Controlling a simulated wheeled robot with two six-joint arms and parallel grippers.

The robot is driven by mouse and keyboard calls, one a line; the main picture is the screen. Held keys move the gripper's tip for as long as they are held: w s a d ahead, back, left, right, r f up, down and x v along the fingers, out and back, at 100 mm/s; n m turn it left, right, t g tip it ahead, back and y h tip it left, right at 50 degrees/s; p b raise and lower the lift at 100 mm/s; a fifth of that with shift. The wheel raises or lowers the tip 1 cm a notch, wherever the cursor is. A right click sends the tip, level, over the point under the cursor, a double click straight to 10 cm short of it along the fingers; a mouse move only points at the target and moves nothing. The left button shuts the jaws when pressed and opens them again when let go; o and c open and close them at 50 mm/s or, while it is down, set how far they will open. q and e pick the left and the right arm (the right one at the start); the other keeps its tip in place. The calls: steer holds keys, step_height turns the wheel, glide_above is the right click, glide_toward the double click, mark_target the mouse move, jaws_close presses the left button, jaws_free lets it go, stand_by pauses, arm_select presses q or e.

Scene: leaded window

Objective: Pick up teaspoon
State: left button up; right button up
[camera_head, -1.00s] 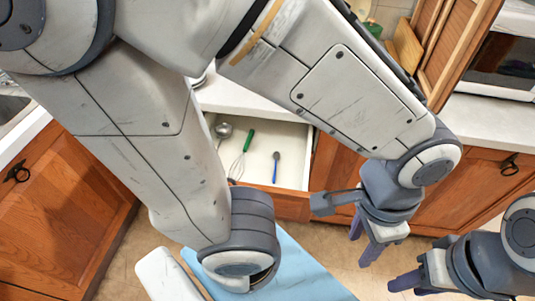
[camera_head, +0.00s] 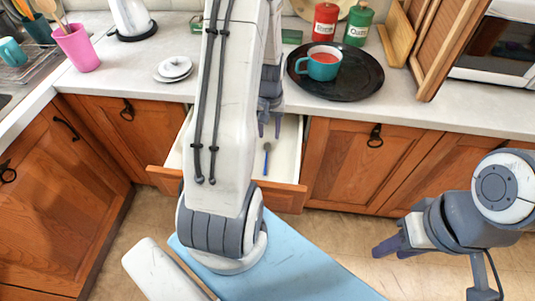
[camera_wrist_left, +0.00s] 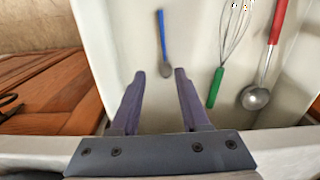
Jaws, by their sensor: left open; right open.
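The teaspoon (camera_head: 266,160), with a blue handle and a grey bowl, lies in the open drawer (camera_head: 290,190). In the left wrist view the teaspoon (camera_wrist_left: 162,38) points away from my left gripper (camera_wrist_left: 160,74), and its bowl appears between the two fingertips. My left gripper (camera_head: 270,132) is open and empty over the back part of the drawer, partly behind my arm in the head view. Its height above the teaspoon cannot be told. My right gripper (camera_head: 386,250) is open and empty, low at the right, away from the drawer.
A whisk with a green handle (camera_wrist_left: 215,88) and a ladle with a red handle (camera_wrist_left: 277,22) lie beside the teaspoon. On the counter stand a black tray (camera_head: 365,82) with a teal mug (camera_head: 320,66), red and green canisters, white lids (camera_head: 173,68) and a pink cup (camera_head: 77,47).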

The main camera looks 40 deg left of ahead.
arm_select(q)
glide_above(266, 155)
steer(key=f, duration=0.5)
steer(key=shift+d, duration=0.2)
steer(key=shift+a+f+p, duration=0.1)
steer(key=shift+f+p, duration=0.35)
steer(key=shift+f, duration=2.4)
jaws_close()
